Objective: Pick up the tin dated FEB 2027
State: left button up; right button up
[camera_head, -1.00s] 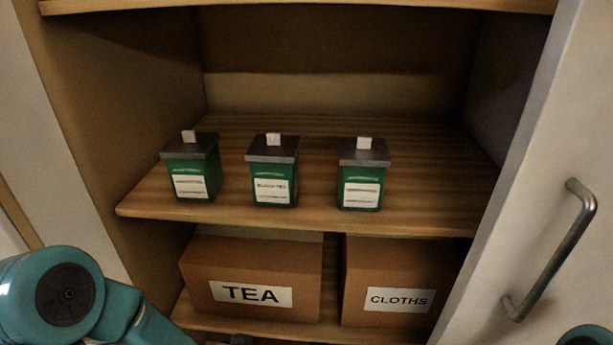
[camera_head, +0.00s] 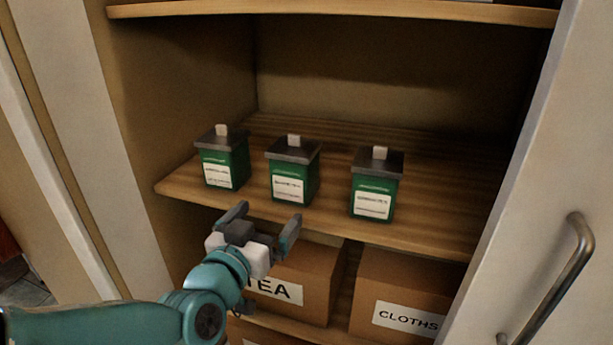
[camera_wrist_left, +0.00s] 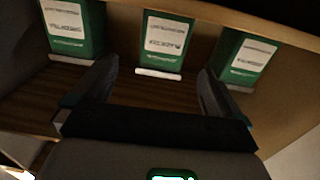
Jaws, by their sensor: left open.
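Three green tins with dark grey lids and white labels stand in a row on the middle wooden shelf: the left tin (camera_head: 237,172), the middle tin (camera_head: 305,180) and the right tin (camera_head: 384,190). The print on their labels is too small to read, so I cannot tell which is dated FEB 2027. My left gripper (camera_head: 266,218) is open and empty, just in front of the shelf edge and below the middle tin. In the left wrist view its fingers (camera_wrist_left: 157,70) are spread, with the middle tin (camera_wrist_left: 166,45) between and beyond them. My right gripper is not in view.
The shelf's bare front edge (camera_head: 330,222) runs below the tins, with clear gaps between them. A TEA box (camera_head: 322,275) and a CLOTHS box (camera_head: 400,285) sit below. A white door with a metal handle (camera_head: 565,275) stands at right; another shelf (camera_head: 330,10) is above.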

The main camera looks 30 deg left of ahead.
aim_at(287, 180)
pick_arm(q)
jog(key=p+x, duration=0.6)
jog(key=a+r+p+x, duration=0.1)
jog(key=p+x, duration=0.2)
jog(key=x, duration=0.1)
jog(key=p+x, duration=0.1)
jog(key=x, duration=0.1)
jog(key=p+x, duration=0.1)
jog(key=x, duration=0.2)
jog(key=shift+r, duration=0.2)
jog(key=shift+w, duration=0.45)
jog(key=shift+s, duration=0.1)
jog(key=c, duration=0.8)
